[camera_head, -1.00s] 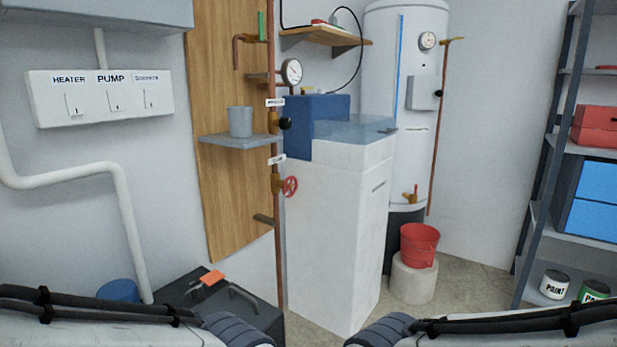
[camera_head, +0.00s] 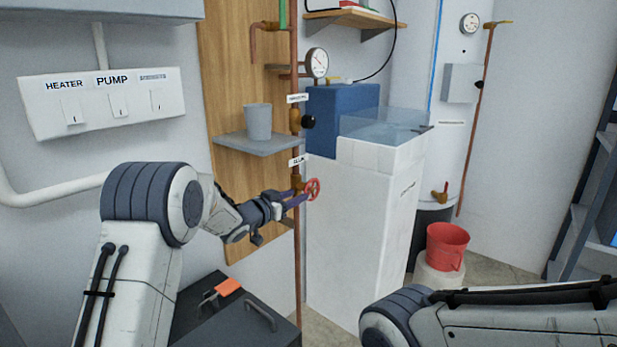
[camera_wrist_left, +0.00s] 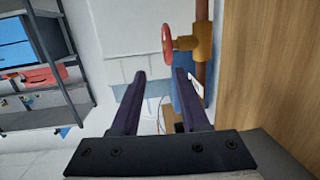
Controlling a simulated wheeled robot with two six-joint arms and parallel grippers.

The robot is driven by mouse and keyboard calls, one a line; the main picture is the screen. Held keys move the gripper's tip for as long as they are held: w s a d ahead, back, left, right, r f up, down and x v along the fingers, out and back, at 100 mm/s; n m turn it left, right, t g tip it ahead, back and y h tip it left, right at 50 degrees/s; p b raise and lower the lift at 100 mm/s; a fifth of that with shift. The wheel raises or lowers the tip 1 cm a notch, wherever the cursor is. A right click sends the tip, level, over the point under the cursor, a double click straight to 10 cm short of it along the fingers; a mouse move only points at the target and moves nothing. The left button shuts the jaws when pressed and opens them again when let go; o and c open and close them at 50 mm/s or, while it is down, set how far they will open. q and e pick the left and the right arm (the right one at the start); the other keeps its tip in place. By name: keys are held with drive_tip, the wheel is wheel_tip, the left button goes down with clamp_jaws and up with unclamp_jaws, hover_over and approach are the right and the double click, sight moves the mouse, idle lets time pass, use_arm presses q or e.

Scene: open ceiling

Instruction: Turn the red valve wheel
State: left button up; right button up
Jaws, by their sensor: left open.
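The red valve wheel (camera_head: 314,189) is on a brass valve on the vertical copper pipe (camera_head: 297,250), below a small white label. My left gripper (camera_head: 299,197) is open at the valve, its dark purple fingers pointing right and partly overlapping the wheel's left side. In the left wrist view the red wheel (camera_wrist_left: 168,46) shows beyond the open fingertips (camera_wrist_left: 160,74), just above the right finger. It is not clearly between the fingers, and I cannot tell whether they touch. My right arm's link is at the lower right; its gripper is out of view.
A black-handled valve (camera_head: 308,122) and a gauge (camera_head: 317,63) are higher on the pipe. A shelf (camera_head: 258,144) holds a grey cup (camera_head: 257,121). A white cabinet (camera_head: 355,235) stands right of the pipe. A dark toolbox (camera_head: 235,320) lies below; a red bucket (camera_head: 447,246) stands right.

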sight(307, 184)
use_arm(q)
drive_tip(key=w+d, duration=0.1)
drive_tip(key=w, duration=0.2)
drive_tip(key=w+d+h, duration=0.1)
drive_tip(key=w, duration=0.2)
drive_tip(key=w+d+m+h+b, duration=0.1)
drive_tip(key=w, duration=0.2)
drive_tip(key=shift+w+d, duration=0.15)
drive_tip(key=shift+d, duration=0.2)
clamp_jaws()
